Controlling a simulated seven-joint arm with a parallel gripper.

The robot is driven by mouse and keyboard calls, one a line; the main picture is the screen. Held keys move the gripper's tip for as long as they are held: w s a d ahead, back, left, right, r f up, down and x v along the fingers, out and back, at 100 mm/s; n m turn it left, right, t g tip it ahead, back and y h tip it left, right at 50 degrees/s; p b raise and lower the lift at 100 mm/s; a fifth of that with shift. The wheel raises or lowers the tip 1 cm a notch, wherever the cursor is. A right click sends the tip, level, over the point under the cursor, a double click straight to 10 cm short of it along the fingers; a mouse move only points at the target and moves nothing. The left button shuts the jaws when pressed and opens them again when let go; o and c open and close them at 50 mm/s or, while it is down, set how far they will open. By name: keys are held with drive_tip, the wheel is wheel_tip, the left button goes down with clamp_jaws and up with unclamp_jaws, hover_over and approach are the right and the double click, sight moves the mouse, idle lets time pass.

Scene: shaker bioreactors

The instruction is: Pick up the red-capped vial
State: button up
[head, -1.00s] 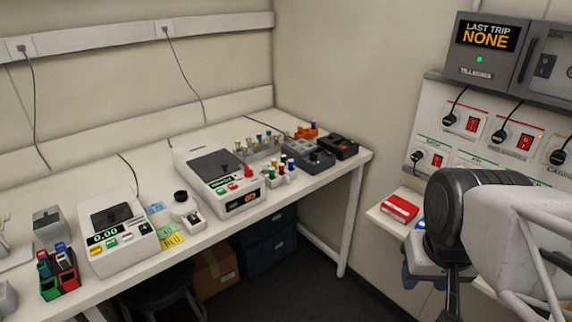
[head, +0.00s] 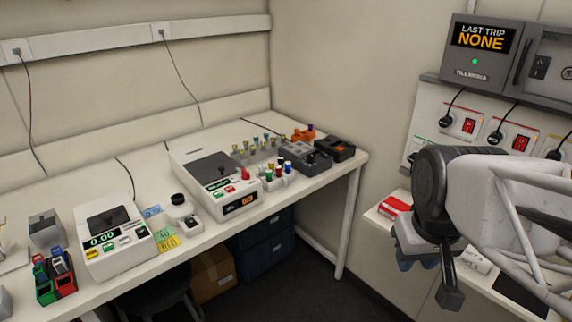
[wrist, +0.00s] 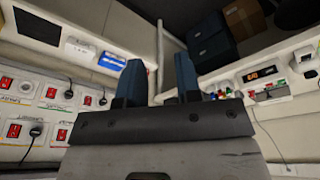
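Several small vials with coloured caps stand together on the bench, right of the larger white instrument, in the head view. I cannot tell for sure which is the red-capped vial. My gripper (head: 417,262) is far to the right of them, over the floor near the side shelf. In the wrist view its two blue fingers (wrist: 158,82) stand apart with nothing between them.
The bench (head: 325,177) also holds the white instrument (head: 214,178), a balance (head: 115,240), dark devices (head: 315,160) and a red-and-green rack (head: 56,278). A side shelf (head: 380,218) with a red box (head: 396,204) is beside my arm. Open floor lies between bench and shelf.

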drive_tip(key=w+a+r+n, duration=0.2)
drive_tip(key=w+n, duration=0.1)
drive_tip(key=w, duration=0.4)
drive_tip(key=w+a+r+n, duration=0.2)
drive_tip(key=w+n, duration=0.2)
drive_tip(key=w, duration=0.4)
drive_tip(key=n+g, duration=0.3)
drive_tip(key=n, duration=1.8)
hover_over(278, 167)
drive_tip(key=f, duration=1.4)
drive_tip(key=shift+d+f, duration=0.2)
drive_tip(key=shift+f, duration=0.1)
drive_tip(key=shift+w+a+f, duration=0.15)
drive_tip(key=shift+a, duration=0.1)
drive_tip(key=shift+f, duration=0.1)
drive_tip(key=shift+f, duration=1.2)
drive_tip(key=shift+f, duration=0.1)
